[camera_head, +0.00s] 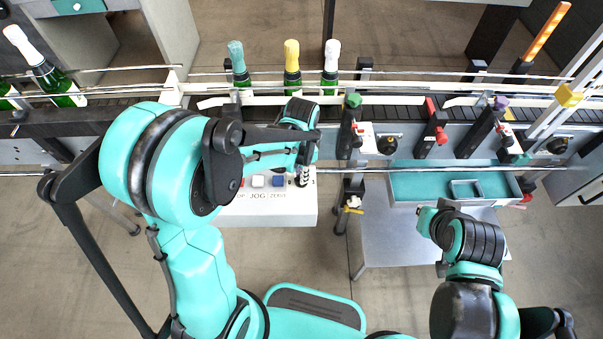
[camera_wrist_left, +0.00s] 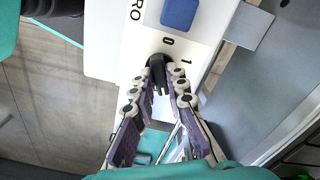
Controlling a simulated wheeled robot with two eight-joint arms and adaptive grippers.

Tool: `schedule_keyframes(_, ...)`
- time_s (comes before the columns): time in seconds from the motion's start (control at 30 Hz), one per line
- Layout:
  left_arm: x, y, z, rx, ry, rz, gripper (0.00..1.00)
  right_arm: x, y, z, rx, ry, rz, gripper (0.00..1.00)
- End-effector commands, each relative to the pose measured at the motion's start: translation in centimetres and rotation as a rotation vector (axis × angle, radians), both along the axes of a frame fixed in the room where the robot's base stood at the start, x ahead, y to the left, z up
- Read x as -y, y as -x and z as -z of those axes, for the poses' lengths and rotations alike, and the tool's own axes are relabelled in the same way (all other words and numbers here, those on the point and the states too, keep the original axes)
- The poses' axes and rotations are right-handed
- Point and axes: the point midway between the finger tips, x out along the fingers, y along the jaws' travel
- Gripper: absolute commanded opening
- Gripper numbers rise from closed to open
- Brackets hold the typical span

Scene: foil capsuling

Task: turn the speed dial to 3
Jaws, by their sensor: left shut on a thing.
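The speed dial (camera_wrist_left: 157,66) is a black knob on a white control panel (camera_wrist_left: 122,62). In the left wrist view, the digits 0 and 1 show beside it; other digits and the pointer's exact setting cannot be made out. My left gripper (camera_wrist_left: 165,84) is shut on the dial, one finger on each side. In the head view my left gripper (camera_head: 303,176) is at the right end of the panel (camera_head: 262,210) and largely covers the dial. My right gripper (camera_head: 428,218) hangs over the grey side table, apart from the panel; its fingers are too unclear to judge.
A blue button (camera_wrist_left: 179,14) sits beside the dial, with white and red ones further along. Behind the panel runs a conveyor with rails and green bottles (camera_head: 291,72). A teal tray (camera_head: 420,184) lies right of the panel, above the grey side table (camera_head: 400,243).

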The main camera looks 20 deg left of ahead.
Motion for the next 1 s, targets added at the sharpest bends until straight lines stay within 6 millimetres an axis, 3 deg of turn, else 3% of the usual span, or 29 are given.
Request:
schedule_keyframes(0.5,0.01,0.01,0.03,0.000,0.000,0.400,0.00,0.00,0.00,0.29,0.000,0.000,0.000,0.00)
schedule_keyframes(1.0,0.01,0.01,0.02,0.000,0.000,0.518,0.00,0.00,0.00,0.34,0.000,0.000,0.000,0.00)
